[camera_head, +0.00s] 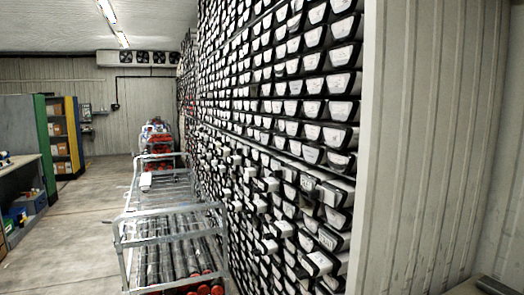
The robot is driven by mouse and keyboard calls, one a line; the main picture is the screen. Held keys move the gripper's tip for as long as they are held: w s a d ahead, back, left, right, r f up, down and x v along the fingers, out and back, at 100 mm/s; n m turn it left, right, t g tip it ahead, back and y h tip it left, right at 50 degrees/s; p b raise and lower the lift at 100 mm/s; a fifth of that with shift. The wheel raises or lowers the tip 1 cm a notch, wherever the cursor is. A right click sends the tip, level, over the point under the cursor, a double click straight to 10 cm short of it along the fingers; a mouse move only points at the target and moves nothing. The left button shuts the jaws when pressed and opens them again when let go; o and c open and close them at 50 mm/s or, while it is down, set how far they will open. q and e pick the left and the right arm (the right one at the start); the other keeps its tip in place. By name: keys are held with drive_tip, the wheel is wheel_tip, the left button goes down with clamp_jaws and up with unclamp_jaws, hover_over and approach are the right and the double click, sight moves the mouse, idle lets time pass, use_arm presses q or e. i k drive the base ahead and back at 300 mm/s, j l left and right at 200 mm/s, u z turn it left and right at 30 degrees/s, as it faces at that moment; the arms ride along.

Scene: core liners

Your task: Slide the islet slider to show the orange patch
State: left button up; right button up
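I cannot make out an islet slider or an orange patch in the head view. Neither of my grippers is in view. At the bottom right corner a dark object (496,287), cut off by the picture edge, lies on a brownish surface (462,289); I cannot tell what it is.
A tall wall of dark racks with white-ended core liners (342,55) fills the middle right. A pale ribbed panel (432,140) stands beside it. A metal trolley (170,211) stands left of the racks. Shelves (62,130) stand at the left, with open floor (75,215) between.

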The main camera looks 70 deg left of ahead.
sight(319, 192)
drive_tip(key=u, duration=2.35)
